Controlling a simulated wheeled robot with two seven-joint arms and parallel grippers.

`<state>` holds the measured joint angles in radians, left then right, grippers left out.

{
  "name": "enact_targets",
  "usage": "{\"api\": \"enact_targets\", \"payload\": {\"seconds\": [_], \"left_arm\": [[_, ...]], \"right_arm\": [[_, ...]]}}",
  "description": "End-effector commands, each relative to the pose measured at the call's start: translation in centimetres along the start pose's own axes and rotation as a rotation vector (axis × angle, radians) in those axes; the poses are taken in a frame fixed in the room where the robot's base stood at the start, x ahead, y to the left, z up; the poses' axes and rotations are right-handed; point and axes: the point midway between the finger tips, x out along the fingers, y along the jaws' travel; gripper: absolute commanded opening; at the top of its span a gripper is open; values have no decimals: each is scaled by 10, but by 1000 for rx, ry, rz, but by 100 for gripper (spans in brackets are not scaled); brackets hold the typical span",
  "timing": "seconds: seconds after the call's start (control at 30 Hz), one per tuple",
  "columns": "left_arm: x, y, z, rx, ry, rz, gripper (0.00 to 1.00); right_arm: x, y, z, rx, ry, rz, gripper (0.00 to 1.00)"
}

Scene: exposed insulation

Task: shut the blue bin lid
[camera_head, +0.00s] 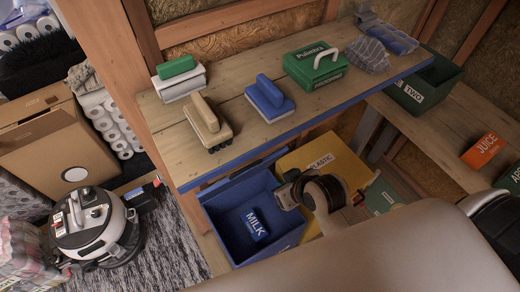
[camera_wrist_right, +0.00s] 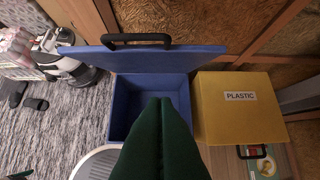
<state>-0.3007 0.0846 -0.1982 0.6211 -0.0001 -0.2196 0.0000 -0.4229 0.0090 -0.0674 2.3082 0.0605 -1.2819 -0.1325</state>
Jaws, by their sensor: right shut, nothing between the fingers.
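The blue bin (camera_head: 225,205) stands open below the shelf, with a dark blue MILK carton (camera_head: 256,222) inside. In the right wrist view the blue bin (camera_wrist_right: 121,105) is also open. Its blue lid (camera_wrist_right: 200,60) is raised at the back, with a black handle (camera_wrist_right: 136,38) along its far edge. In the head view the shelf hides most or all of the lid. My right gripper (camera_head: 284,196) is at the bin's right side. In the wrist view its dark green fingers (camera_wrist_right: 160,101) are shut, empty and in front of the bin's opening, hiding part of the inside. My left gripper is not in view.
A yellow PLASTIC bin (camera_head: 338,168) stands right beside the blue bin. A wooden shelf (camera_head: 225,160) with brushes and a green box (camera_head: 315,68) overhangs the bins. A round vacuum cleaner (camera_head: 90,222) stands on the carpet at left.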

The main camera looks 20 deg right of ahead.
Motion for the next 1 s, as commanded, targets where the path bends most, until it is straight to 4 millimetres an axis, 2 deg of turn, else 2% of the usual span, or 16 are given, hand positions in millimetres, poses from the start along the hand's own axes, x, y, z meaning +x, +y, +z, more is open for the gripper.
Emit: {"api": "enact_targets", "payload": {"seconds": [0.03,0.1,0.2,0.3,0.47,0.83,0.87,0.9,1.0], "left_arm": [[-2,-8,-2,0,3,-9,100],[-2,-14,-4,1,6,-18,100],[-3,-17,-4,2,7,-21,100],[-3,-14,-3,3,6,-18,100],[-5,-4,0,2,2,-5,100],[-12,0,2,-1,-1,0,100],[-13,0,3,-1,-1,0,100],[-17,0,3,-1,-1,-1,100],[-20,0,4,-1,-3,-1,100]], "right_arm": [[1,-1,25,4,-74,4,0],[3,-2,53,2,-165,5,0],[4,-4,82,1,-259,3,0],[8,-6,96,0,-304,0,0],[26,-6,103,1,-310,0,0],[100,-6,126,1,-307,0,0],[103,-6,126,0,-305,0,0],[100,-6,114,0,-302,-1,0],[99,-6,100,0,-303,-1,0]]}}
